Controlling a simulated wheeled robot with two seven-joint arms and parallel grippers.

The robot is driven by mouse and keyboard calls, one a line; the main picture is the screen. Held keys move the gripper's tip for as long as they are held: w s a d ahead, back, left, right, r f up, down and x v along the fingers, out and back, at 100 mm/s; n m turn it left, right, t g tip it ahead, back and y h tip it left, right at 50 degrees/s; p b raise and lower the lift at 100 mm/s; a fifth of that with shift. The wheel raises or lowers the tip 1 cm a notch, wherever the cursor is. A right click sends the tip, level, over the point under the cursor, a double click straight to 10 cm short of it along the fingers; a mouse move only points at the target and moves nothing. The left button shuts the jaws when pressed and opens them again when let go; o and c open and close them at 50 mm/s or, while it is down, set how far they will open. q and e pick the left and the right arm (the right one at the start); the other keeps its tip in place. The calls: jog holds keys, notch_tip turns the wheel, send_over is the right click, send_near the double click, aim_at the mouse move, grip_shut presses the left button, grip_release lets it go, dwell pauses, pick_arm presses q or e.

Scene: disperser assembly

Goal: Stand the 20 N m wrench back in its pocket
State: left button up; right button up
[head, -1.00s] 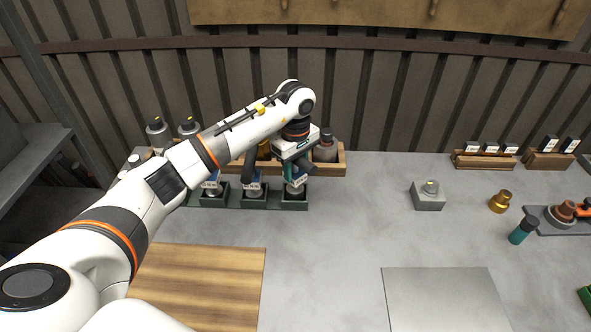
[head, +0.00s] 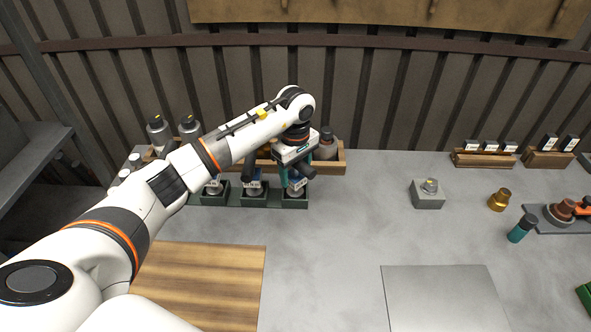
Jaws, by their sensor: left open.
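A dark green rack of pockets (head: 254,203) stands at the back of the bench, left of centre. Wrenches stand in its pockets: one in the right pocket (head: 297,185), one in the middle pocket (head: 254,186) and one in the left pocket (head: 214,187). Their labels are too small to read, so I cannot tell which is the 20 N m one. My left gripper (head: 296,172) is over the right pocket, open, with its fingers around or beside the upper part of that wrench. My forearm hides part of the rack and what is behind it. My right gripper is not in view.
A wooden rack (head: 333,165) with grey bottles stands behind the pockets. To the right are a grey block (head: 428,198), a brass piece (head: 499,200) and a teal cylinder (head: 522,229). A wooden board (head: 210,285) and a pale plate (head: 445,298) lie in front. The centre bench is clear.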

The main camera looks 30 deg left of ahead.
pick_arm(q)
notch_tip(320, 180, up, 11)
jog(key=b, duration=0.2)
jog(key=shift+f+b, duration=0.1)
jog(key=shift+b, duration=0.25)
jog(key=shift+r, duration=0.6)
